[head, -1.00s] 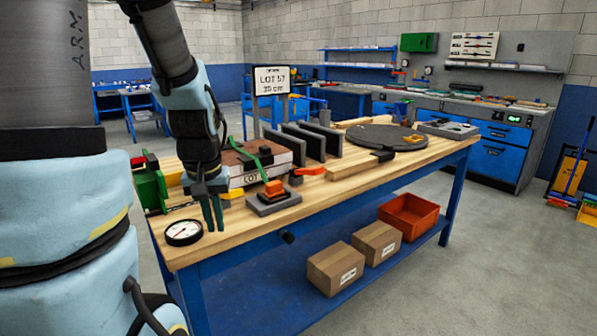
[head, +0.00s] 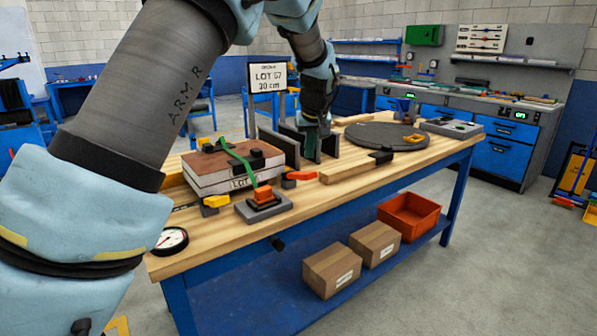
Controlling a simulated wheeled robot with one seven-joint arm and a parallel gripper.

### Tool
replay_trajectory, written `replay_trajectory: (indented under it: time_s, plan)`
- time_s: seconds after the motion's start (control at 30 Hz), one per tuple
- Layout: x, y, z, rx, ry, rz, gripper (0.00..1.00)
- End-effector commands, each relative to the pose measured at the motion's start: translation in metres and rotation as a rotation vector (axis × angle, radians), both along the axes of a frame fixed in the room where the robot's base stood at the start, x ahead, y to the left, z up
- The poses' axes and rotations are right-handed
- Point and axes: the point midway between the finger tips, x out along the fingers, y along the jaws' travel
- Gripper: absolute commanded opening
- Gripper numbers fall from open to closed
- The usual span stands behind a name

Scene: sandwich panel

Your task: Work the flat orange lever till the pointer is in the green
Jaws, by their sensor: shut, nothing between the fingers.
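A flat orange lever (head: 300,175) sticks out at the right front corner of the strapped panel stack (head: 222,168). A second orange piece (head: 263,193) stands on a grey base (head: 264,208) at the end of the green strap. A round dial gauge (head: 171,240) lies at the bench's front left corner; its pointer and any green zone are too small to read. My gripper (head: 313,148) points down, shut and empty, among the dark upright plates, behind and apart from the orange lever. The plates partly hide its fingertips.
Dark upright plates (head: 279,148) stand beside the stack. A yellow lever (head: 216,201) is at its front left. A wooden bar (head: 350,171) and a grey disc (head: 383,135) lie to the right. My arm covers the bench's left end. The front edge strip is mostly clear.

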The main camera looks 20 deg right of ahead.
Motion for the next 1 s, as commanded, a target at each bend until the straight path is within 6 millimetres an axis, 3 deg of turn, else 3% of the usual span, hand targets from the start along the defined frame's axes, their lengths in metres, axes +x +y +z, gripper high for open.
replay_trajectory:
  time_s: [0.57, 1.0]
  plan:
    - [0.001, -0.007, -0.005, -0.002, -0.005, -0.004, 0.0]
    - [0.02, -0.012, -0.049, 0.0, -0.004, -0.002, 0.0]
